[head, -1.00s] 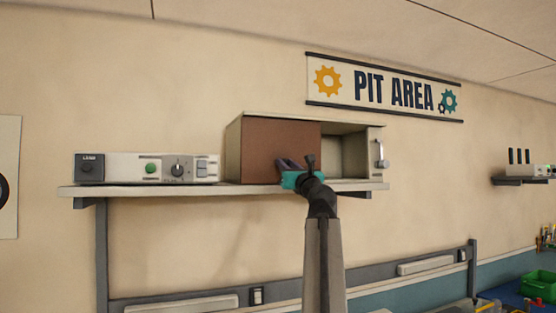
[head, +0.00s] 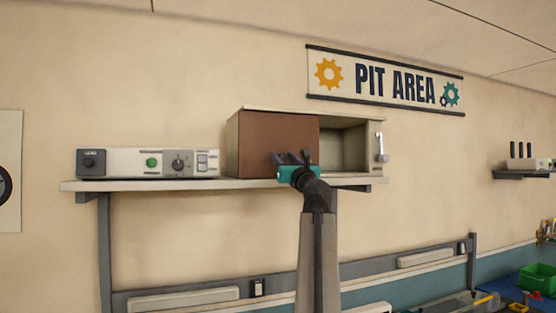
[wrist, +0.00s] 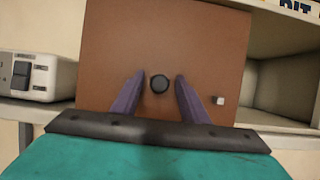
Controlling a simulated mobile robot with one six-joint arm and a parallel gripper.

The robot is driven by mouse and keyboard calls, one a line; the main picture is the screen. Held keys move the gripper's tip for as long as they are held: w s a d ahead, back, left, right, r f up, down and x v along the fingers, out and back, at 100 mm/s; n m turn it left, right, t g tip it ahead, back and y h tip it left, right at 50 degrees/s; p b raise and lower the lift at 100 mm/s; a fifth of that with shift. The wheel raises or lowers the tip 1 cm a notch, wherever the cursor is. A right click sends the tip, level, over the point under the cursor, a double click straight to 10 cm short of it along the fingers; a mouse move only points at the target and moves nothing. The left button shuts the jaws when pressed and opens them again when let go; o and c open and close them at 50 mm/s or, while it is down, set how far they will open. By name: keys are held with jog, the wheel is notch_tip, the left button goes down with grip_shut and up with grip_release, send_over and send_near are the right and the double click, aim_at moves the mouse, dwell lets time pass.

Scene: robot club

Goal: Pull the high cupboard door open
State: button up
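The high cupboard (head: 376,133) is a pale box on a wall shelf. A brown panel (head: 270,135) covers its left part, and the right part shows an open interior. The brown panel (wrist: 205,50) fills the middle of the wrist view, with a round black knob (wrist: 159,84) on it. A metal handle (head: 381,148) shows at the cupboard's right edge. My gripper (head: 291,157) is in front of the panel's lower right part. In the wrist view its purple fingers (wrist: 159,92) are apart, one on each side of the knob, with gaps showing. The knob is hidden in the head view.
A white control box (head: 130,163) stands left of the cupboard on the shelf (head: 140,186). A small pale square (wrist: 218,101) shows on the panel, right of the knob. A green bin (head: 538,278) is at far lower right.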

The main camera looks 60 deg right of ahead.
jog(key=shift+f, duration=0.1)
jog(key=b+v, duration=0.5)
jog(key=v, duration=0.8)
jog(key=shift+s+a, duration=0.25)
jog(key=shift+s, duration=0.1)
jog(key=shift+w, duration=0.1)
